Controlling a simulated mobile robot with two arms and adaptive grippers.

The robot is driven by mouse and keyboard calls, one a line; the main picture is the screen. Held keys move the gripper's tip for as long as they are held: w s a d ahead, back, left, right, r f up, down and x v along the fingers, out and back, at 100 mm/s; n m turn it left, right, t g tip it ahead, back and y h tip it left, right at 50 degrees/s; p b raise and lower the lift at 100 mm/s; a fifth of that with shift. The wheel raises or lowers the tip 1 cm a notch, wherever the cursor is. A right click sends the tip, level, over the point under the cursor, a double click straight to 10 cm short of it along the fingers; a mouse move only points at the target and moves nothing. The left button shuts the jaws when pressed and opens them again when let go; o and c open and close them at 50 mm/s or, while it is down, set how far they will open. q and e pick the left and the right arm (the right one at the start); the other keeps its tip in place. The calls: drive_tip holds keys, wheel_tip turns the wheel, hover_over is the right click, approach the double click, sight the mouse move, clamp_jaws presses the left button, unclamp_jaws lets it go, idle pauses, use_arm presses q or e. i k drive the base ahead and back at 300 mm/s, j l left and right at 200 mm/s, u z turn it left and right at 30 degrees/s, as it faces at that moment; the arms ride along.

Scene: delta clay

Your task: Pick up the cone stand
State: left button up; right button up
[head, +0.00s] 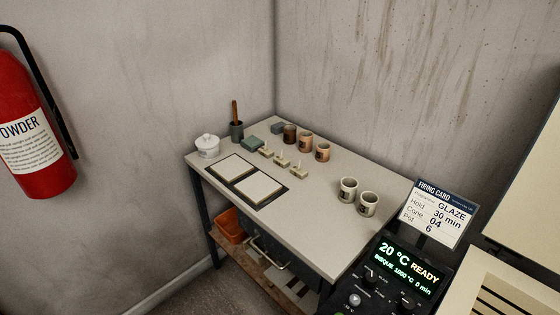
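Three small pale stands sit in a diagonal row on the table (318,232), each with a thin upright piece that looks like a cone. They are the far-left stand (266,152), the middle stand (281,161) and the near-right stand (298,172). Any markings on them are too small to read. A firing card (440,212) on the right reads GLAZE, hold 30 min, cone 04, pot 6. Neither of my grippers is in view.
Brown cups (305,141) stand behind the stands, pale cups (348,189) to their right. The control panel (400,268) shows 20 °C READY. The table's near right is clear.

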sight(279, 160)
drive_tip(key=i+j+z, duration=0.35)
drive_tip(key=j, duration=0.25)
drive_tip(key=i+j+z, duration=0.4)
drive_tip(key=j, duration=0.35)
drive_tip(key=i, duration=0.05)
